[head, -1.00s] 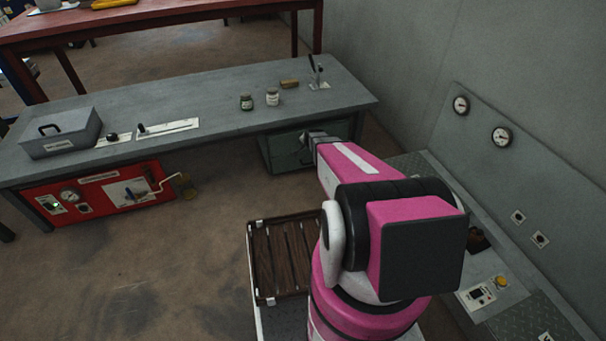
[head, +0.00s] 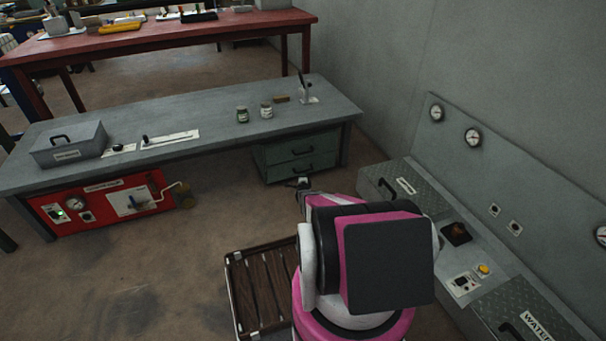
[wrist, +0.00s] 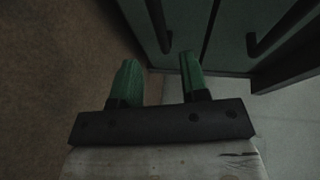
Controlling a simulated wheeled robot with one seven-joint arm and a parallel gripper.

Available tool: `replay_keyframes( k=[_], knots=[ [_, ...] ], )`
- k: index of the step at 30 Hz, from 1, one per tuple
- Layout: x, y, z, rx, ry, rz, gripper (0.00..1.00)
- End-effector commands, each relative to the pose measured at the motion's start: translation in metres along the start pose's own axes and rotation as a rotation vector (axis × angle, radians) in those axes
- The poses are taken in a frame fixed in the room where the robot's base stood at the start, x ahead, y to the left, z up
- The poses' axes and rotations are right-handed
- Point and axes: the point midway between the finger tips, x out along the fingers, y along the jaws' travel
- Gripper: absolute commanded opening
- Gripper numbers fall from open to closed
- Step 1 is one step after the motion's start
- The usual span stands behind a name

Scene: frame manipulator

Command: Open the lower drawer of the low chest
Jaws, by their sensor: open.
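The low chest (head: 264,169) is green-grey, with two drawers, and stands under the grey bench's right end. Its lower drawer (head: 278,174) looks shut, with a dark bar handle (head: 302,167). My gripper (head: 304,184) is low in front of the chest in the head view, partly hidden by my arm. In the wrist view, my gripper's green fingers (wrist: 160,72) are apart with nothing between them. Two dark handles show on the chest front ahead; the left handle (wrist: 158,25), nearer the brown floor, seems to be the lower drawer's. The fingers appear short of it.
The grey bench (head: 205,150) carries a metal box (head: 68,146) and two jars. A red panel (head: 98,206) hangs below its left side. A slatted crate (head: 262,285) is beside my base. A grey console (head: 440,215) stands at right. Floor left of the chest is clear.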

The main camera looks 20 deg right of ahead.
Motion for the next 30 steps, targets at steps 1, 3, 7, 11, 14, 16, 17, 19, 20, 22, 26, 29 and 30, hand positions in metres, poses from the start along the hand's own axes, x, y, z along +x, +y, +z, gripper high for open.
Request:
replay_keyframes(
  k=[1, 3, 7, 11, 14, 16, 17, 19, 20, 22, 26, 29, 30],
  knots=[
    [0.010, 0.001, 0.000, -0.001, 0.000, -0.001, 0.41],
    [0.022, 0.001, 0.001, -0.001, 0.000, -0.001, 0.41],
    [0.045, 0.002, 0.001, -0.001, 0.000, 0.000, 0.41],
    [0.068, 0.002, 0.001, -0.002, -0.001, 0.001, 0.41],
    [0.081, 0.001, 0.001, -0.002, -0.001, 0.001, 0.41],
    [0.087, 0.001, 0.001, -0.002, -0.001, 0.001, 0.41],
    [0.088, 0.001, 0.001, -0.002, -0.001, 0.001, 0.41],
    [0.090, 0.000, 0.000, -0.002, -0.001, 0.001, 0.41],
    [0.090, 0.000, 0.000, -0.002, -0.001, 0.001, 0.41],
    [0.090, 0.000, 0.000, -0.002, -0.001, 0.001, 0.41],
    [0.090, 0.000, 0.000, -0.002, -0.001, 0.001, 0.41],
    [0.090, 0.000, 0.000, -0.002, -0.001, 0.001, 0.08],
    [0.090, 0.000, 0.000, -0.002, -0.001, 0.001, 0.00]
  ],
)
